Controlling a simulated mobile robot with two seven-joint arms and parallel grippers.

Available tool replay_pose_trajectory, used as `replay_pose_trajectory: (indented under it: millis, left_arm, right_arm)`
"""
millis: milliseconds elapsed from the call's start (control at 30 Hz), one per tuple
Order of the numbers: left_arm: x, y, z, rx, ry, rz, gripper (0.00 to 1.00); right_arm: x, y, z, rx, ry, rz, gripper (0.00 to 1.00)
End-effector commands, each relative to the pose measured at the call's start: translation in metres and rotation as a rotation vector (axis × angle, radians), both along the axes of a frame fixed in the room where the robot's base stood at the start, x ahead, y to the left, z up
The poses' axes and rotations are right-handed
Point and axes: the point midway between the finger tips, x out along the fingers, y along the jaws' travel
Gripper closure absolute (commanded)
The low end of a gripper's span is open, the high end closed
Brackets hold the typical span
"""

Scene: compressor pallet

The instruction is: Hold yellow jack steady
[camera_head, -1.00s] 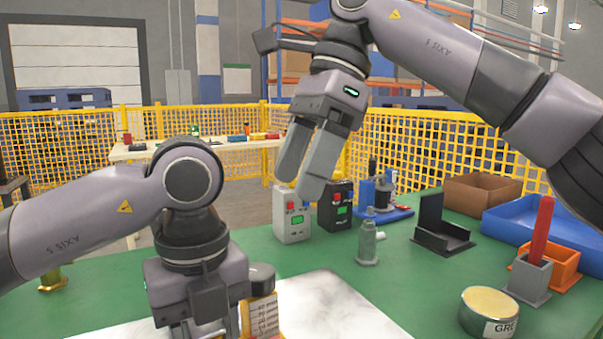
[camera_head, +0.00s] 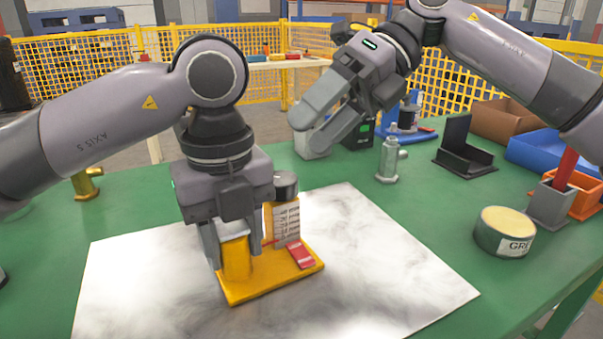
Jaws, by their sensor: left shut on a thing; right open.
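The yellow jack (camera_head: 275,278) stands on a pale marbled sheet on the green table. It has a flat yellow base, an upright yellow block, a white scale with markings and a red piece on the base. My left gripper (camera_head: 235,258) points down and is shut on the jack's upright block, one finger on each side. Part of the block is hidden behind the fingers. My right gripper (camera_head: 312,135) is open and empty, in the air above and behind the sheet, apart from the jack.
Behind the sheet stand a grey metal fitting (camera_head: 389,160) and a black stand (camera_head: 463,150). A round tin (camera_head: 504,232) sits at the right, near a grey holder (camera_head: 548,204) with a red handle and a blue bin (camera_head: 540,152). A brass fitting (camera_head: 86,184) stands at left. The sheet's right part is clear.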

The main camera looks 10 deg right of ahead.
Motion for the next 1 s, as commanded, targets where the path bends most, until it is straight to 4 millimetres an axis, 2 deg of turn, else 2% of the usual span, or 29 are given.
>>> replay_pose_trajectory:
  millis: [100, 500, 800, 1000]
  left_arm:
    - [0.000, 0.001, -0.004, 0.006, 0.007, 0.001, 1.00]
    - [0.000, 0.001, -0.003, 0.005, 0.005, 0.001, 1.00]
    - [0.000, 0.001, -0.003, 0.004, 0.005, 0.001, 1.00]
    - [0.000, 0.001, -0.003, 0.004, 0.005, 0.001, 1.00]
  right_arm:
    - [-0.001, -0.003, -0.011, 0.049, 0.190, -0.136, 0.29]
    - [-0.008, -0.016, -0.036, 0.163, 0.912, -0.540, 0.29]
    - [-0.012, -0.033, -0.051, 0.192, 1.518, -0.770, 0.29]
    - [-0.015, -0.043, -0.059, 0.183, 1.869, -0.865, 0.29]
